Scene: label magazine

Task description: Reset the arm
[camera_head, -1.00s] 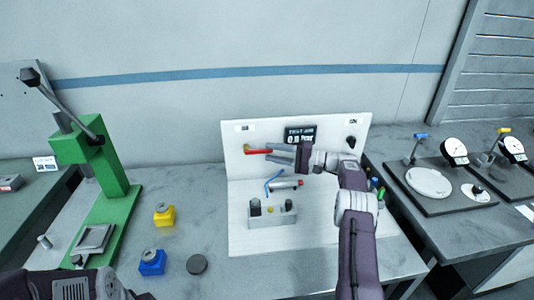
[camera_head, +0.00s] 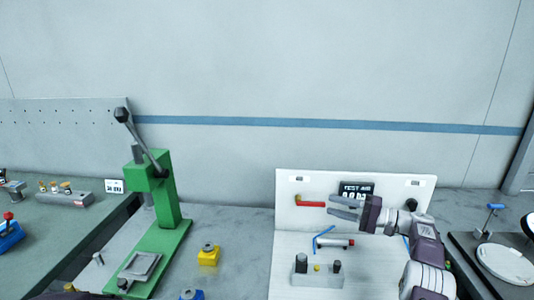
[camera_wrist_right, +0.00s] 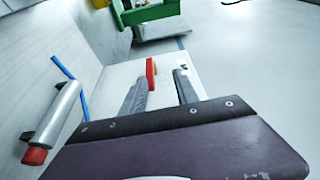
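My right gripper (camera_head: 333,205) is open in front of the white panel, its fingers pointing left. Its two grey fingers are apart with nothing held between them; the wrist view also shows the open fingers (camera_wrist_right: 160,85). The red lever (camera_head: 310,204) on the panel lies just left of the fingertips and appears clear of them in the head view. In the wrist view the red lever (camera_wrist_right: 151,73) shows beyond the fingers. My left gripper is not in view; only a dark bit of my left arm shows at the bottom left edge.
The white test fixture (camera_head: 288,250) carries a display (camera_head: 356,190), a blue-handled cylinder (camera_head: 335,243) and a grey block (camera_head: 318,281). A green press (camera_head: 152,245) stands left. A yellow block (camera_head: 208,256) and a blue block (camera_head: 192,295) sit between. A gauge stand (camera_head: 505,262) is right.

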